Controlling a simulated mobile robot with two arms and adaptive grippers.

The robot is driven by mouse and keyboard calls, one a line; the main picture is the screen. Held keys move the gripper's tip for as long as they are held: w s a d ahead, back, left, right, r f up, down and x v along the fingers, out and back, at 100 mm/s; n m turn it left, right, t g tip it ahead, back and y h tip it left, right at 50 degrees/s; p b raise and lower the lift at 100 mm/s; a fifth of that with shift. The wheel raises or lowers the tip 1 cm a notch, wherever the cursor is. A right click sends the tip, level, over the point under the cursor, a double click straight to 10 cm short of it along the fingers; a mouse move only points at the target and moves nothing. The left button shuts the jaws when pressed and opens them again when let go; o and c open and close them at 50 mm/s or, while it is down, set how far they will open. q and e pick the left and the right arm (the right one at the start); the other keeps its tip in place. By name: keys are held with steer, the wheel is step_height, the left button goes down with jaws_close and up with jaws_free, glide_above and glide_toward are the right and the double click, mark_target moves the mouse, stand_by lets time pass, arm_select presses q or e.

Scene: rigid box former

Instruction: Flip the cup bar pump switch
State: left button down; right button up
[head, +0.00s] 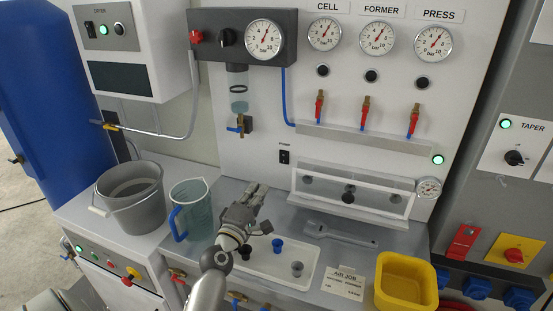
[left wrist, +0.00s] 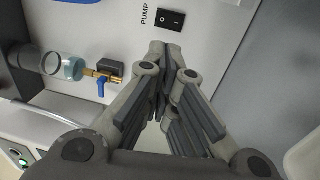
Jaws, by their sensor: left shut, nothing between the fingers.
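The pump switch (head: 284,157) is a small black rocker on the grey wall panel, below the gauges. In the left wrist view the switch (left wrist: 170,19) shows "O" and "I" marks, with the word PUMP beside it. My left gripper (head: 262,190) is shut and empty, below and to the left of the switch in the head view. In the left wrist view the fingertips (left wrist: 167,46) lie just below the switch in the picture; a gap seems to remain. Which side of the rocker is pressed I cannot tell. My right gripper is not in view.
A clear measuring jug (head: 196,212) and a grey bucket (head: 132,197) stand left of my gripper. A white tray (head: 262,262) with suction cups lies below it. A clear-fronted box (head: 378,205) is to the right. A blue-handled drain valve (left wrist: 101,86) is left of the switch.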

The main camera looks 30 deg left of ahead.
arm_select(q)
glide_toward(281, 153)
steer(key=x, duration=0.4)
steer(key=a+x, duration=0.1)
steer(key=x, duration=0.1)
steer(key=shift+w+f+p, duration=0.2)
steer(key=shift+f+p, duration=0.1)
steer(key=shift+f, duration=0.1)
steer(key=shift+w, duration=0.4)
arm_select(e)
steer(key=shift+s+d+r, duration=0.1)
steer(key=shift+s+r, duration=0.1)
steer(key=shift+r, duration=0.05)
arm_select(q)
steer(key=shift+w+a+r, duration=0.1)
steer(key=shift+w+r, duration=0.05)
steer(key=shift+r, duration=0.05)
steer(key=shift+f, duration=0.1)
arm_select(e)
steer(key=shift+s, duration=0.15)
